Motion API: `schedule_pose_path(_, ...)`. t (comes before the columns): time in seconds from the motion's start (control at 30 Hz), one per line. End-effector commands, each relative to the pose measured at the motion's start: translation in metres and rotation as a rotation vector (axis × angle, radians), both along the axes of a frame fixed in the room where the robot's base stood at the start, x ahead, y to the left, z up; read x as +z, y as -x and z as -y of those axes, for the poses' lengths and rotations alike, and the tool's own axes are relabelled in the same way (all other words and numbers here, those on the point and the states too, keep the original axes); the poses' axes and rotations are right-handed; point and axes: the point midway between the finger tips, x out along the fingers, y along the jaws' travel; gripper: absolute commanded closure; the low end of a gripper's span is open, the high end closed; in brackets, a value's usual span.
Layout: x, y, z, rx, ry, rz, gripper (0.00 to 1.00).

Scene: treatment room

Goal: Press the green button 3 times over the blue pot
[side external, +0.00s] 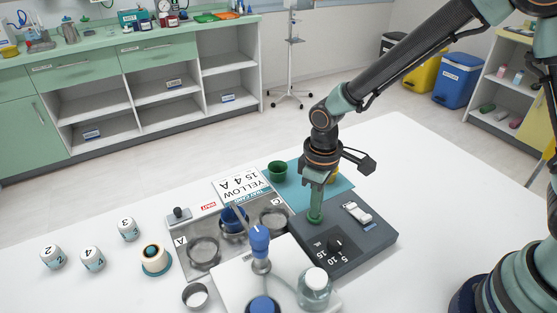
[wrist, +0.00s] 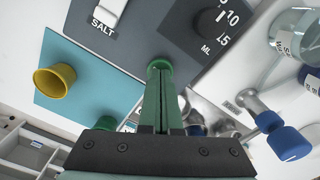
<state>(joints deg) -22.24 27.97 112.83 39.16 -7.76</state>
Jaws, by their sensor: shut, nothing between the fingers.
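My gripper (side external: 316,212) points down over the dark grey panel (side external: 372,240), its two green fingers shut together and empty. The fingertips meet the green button (wrist: 159,66) in the wrist view; whether it is pushed in cannot be told. In the side view the fingers mostly hide the button. The blue pot (side external: 233,220) sits in the middle place of the metal tray (side external: 184,226), left of the panel, with a thin rod crossing in front of it. I cannot make out the blue pot clearly in the wrist view.
The panel has a white slider marked SALT (wrist: 103,20) and a black knob (wrist: 210,22). A green pot (side external: 278,172) and yellow pot (wrist: 54,80) stand on a blue mat. A blue-topped tap (side external: 260,240) and glass jar (side external: 314,290) stand in front. Numbered cups (side external: 92,259) are left.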

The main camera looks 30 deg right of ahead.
Motion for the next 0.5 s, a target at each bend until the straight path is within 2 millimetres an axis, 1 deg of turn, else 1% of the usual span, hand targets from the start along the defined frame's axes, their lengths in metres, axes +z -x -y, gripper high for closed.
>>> schedule_pose_path(0.27, -0.0014, 0.0006, 0.0002, 0.0, 0.001, -0.002, 1.0)
schedule_pose_path(0.5, 0.0069, 0.0003, 0.0001, 0.0, 0.001, -0.002, 1.0)
